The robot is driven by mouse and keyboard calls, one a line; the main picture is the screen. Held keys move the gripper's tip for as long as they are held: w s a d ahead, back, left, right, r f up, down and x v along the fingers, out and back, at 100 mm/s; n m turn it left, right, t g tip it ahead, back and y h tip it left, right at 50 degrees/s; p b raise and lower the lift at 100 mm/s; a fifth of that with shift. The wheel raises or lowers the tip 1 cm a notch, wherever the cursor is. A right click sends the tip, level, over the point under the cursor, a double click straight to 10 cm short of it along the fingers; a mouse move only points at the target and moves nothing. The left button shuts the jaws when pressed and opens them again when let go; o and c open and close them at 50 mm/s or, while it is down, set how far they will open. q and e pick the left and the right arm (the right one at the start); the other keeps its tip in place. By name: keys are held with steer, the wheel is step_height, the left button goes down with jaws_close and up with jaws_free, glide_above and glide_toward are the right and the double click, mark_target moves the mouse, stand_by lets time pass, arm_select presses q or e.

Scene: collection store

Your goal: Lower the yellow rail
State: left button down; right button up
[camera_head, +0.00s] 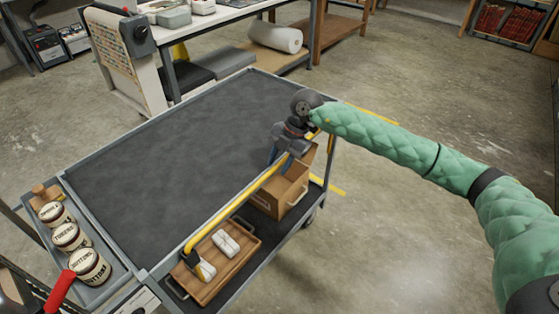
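The yellow rail (238,204) runs along the right long side of the grey cart (170,248), close to the level of its dark top. Its near end bends down to a dark bracket (192,258). Its far end is partly hidden by my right gripper and arm. I cannot tell whether the fingers are closed on the rail. My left gripper is not in view.
The cart's dark top (190,140) is bare. A side tray (108,285) holds several labelled tins (70,237). Below the rail are a wooden tray (239,258) with white items and a brown box (268,204). Open floor (390,230) lies to the right.

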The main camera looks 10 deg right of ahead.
steer(key=shift+r, duration=0.15)
